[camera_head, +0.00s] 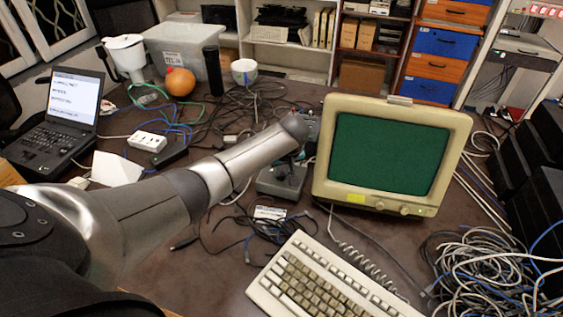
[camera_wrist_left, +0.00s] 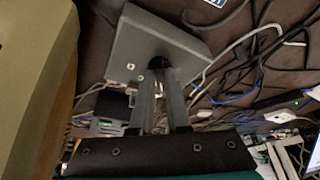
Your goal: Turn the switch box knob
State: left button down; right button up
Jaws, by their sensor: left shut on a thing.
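The switch box (camera_head: 283,184) is a small dark grey box on the table, left of the monitor. In the left wrist view the switch box (camera_wrist_left: 150,42) fills the upper middle, with small pale studs on its face. My left arm reaches over from the left, and my left gripper (camera_wrist_left: 161,72) comes down on the box. Its two fingers are shut on the dark round knob (camera_wrist_left: 158,62), which is mostly hidden between the fingertips. In the head view the knob is too small to make out. My right gripper is in neither view.
A beige monitor (camera_head: 457,150) stands close on the right of the box, and a keyboard (camera_head: 315,285) lies in front. Loose cables (camera_head: 490,265) cover much of the table. A laptop (camera_head: 62,120), an orange ball (camera_head: 180,82) and a power strip (camera_head: 148,142) are on the left.

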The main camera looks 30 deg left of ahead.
pick_arm(q)
jog(key=shift+d+n+g+y+p, duration=0.15)
jog(key=shift+n+g+y+p, duration=0.2)
jog(key=shift+n, duration=0.85)
jog(key=shift+w+n+g, duration=0.1)
jog(key=shift+n+g, duration=0.35)
jog(key=shift+n, duration=0.65)
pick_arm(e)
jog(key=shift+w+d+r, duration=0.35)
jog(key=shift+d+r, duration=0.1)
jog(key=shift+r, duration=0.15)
pick_arm(q)
jog(key=shift+y, duration=0.25)
jog(key=c, duration=0.9)
grip_release()
